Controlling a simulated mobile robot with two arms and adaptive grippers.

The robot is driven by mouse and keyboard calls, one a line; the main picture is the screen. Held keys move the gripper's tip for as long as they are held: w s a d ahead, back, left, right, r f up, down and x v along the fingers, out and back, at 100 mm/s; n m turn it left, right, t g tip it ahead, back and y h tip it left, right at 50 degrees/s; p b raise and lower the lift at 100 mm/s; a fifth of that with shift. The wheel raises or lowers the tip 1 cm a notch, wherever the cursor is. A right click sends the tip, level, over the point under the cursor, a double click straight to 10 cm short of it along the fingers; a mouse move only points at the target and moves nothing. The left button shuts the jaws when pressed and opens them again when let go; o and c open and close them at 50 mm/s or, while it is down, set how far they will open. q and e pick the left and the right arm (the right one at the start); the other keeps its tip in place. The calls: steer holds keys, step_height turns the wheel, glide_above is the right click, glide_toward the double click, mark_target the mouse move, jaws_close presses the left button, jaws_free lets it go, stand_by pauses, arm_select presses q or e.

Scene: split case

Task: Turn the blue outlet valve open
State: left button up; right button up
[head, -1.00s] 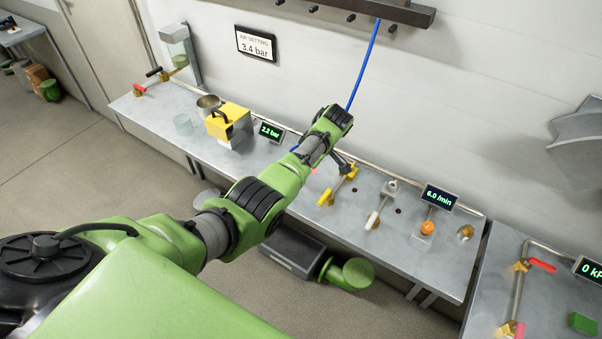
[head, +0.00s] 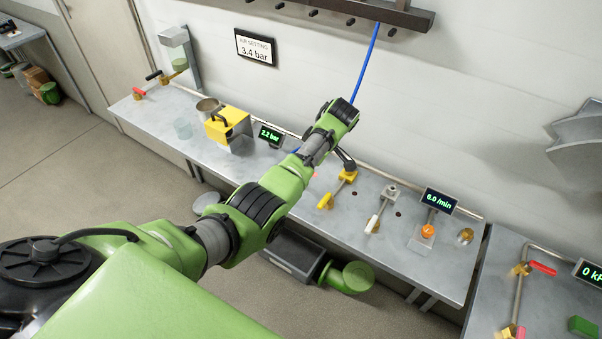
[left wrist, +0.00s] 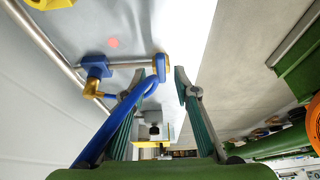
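The blue outlet valve shows in the left wrist view, with a blue body (left wrist: 97,66) on the pipe and a blue handle end (left wrist: 161,66) joined to it by a metal stem. In the head view only a small blue bit (head: 296,150) shows beside my arm. My left gripper (left wrist: 170,80) is open, its two fingertips apart. The handle end is just beyond and left of the gap, close to the left fingertip; I cannot tell whether they touch. In the head view this gripper is hidden behind my arm. My right gripper is not in view.
A blue hose (head: 365,62) hangs from the wall rack near my wrist. Along the bench (head: 165,120) stand a yellow box (head: 229,122), a 2.2 bar display (head: 270,134), a yellow-handled valve (head: 326,201), a white lever (head: 373,223) and a 6.0 /min display (head: 439,201).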

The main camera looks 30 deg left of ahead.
arm_select(q)
steer(key=v, duration=0.8)
steer(key=shift+r, duration=0.35)
